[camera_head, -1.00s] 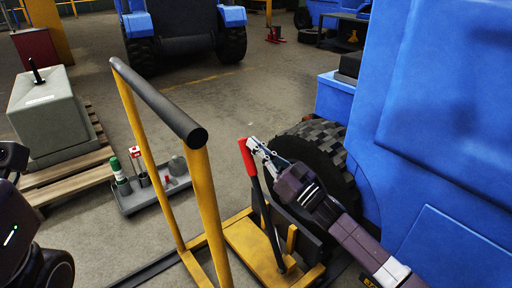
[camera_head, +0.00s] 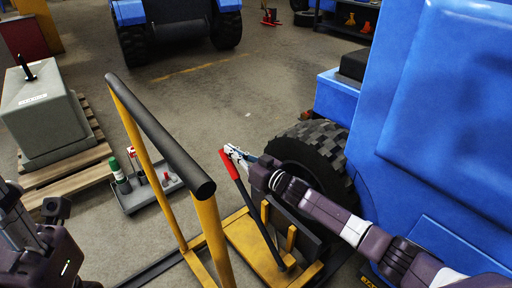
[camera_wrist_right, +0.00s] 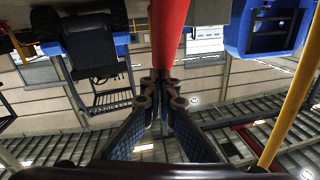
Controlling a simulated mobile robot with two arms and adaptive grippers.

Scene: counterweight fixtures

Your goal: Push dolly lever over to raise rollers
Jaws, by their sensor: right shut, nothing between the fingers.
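The yellow dolly (camera_head: 243,240) stands beside the blue vehicle's wheel. Its lever is a black rod (camera_head: 258,220) with a red grip (camera_head: 229,165), rising from the base and leaning left. My right gripper (camera_head: 236,153) is shut and empty, with its tips at the right side of the red grip near its top. In the right wrist view the shut fingertips (camera_wrist_right: 161,90) are at the red grip (camera_wrist_right: 169,40); exact contact is hard to tell. The rollers cannot be made out. Only dark links of my left arm show at the lower left.
The dolly's tall yellow handle frame with a black bar (camera_head: 160,135) stands left of the lever. A black tyre (camera_head: 310,160) and blue vehicle body (camera_head: 440,110) are close on the right. A grey parts tray (camera_head: 133,201) and a weight on a pallet (camera_head: 40,112) stand left.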

